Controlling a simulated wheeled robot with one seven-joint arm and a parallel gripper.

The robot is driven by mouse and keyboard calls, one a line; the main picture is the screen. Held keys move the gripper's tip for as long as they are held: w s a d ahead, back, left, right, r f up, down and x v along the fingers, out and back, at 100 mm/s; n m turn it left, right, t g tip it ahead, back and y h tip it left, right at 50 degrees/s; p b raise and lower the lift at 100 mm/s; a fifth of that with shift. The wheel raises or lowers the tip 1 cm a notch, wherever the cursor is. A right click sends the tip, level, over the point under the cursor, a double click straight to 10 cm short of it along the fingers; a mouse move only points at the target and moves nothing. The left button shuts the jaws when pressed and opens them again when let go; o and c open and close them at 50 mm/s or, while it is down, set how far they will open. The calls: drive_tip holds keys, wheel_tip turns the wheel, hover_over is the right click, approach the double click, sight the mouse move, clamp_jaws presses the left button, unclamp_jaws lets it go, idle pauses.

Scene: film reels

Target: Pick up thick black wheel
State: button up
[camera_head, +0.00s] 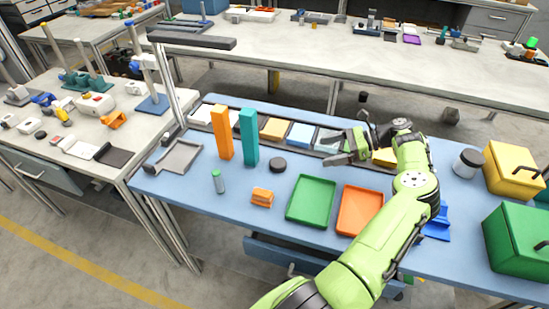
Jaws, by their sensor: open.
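A thick black wheel (278,164) lies flat on the blue workbench, just right of the tall teal block and behind the green tray. My gripper (340,148) is in the camera_head view, right of the wheel and above the back part of the bench. Its fingers point left, toward the wheel's side, and are open with nothing seen between them. The gripper is apart from the wheel. My green arm reaches in from the bottom of the view and covers part of the bench's right side.
Tall orange (222,133) and teal (249,137) blocks stand left of the wheel. A green tray (290,216), an orange tray (344,228), a small orange piece (262,197) and a grey-green cylinder (218,182) are in front. A row of coloured bins lies behind. Toolboxes (512,168) stand right.

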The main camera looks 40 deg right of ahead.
sight(281, 162)
drive_tip(key=b+x, duration=0.4)
drive_tip(key=x, duration=1.1)
drive_tip(key=shift+a+f+b, duration=0.1)
drive_tip(key=shift+f+b, duration=0.1)
drive_tip(key=shift+b, duration=0.2)
drive_tip(key=shift+r, duration=0.1)
drive_tip(key=c, duration=1.2)
